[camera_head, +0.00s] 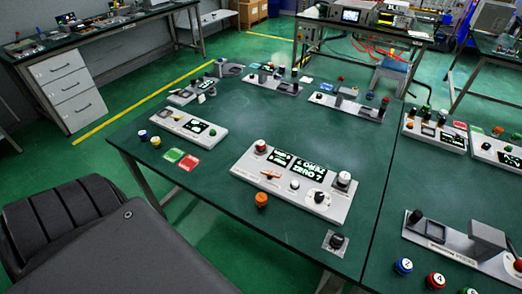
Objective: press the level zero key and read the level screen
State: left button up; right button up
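A white instrument panel (240,166) stands on the green table, near its front middle. Its lit screen (306,168) shows white-green text; the lower line looks like "ZERO 7", and the upper line is hard to read. A second small dark screen (279,158) sits left of it. The panel also carries a red-topped knob (261,146), an orange lever (270,176), a small white button (294,185), a black dial (319,197) and a white-and-black knob (343,178). I cannot tell which control is the level zero key. Neither of my grippers is in view.
An orange knob (261,199) and a black knob on a plate (335,241) stand before the panel. Another white panel (187,126) and green and red cards (174,155) lie left. More devices stand behind and right. Green tabletop (215,205) is bare at the front left.

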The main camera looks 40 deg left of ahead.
aim_at(295, 184)
jog(key=u, duration=0.95)
jog(key=i, duration=0.25)
jog(key=z, duration=0.2)
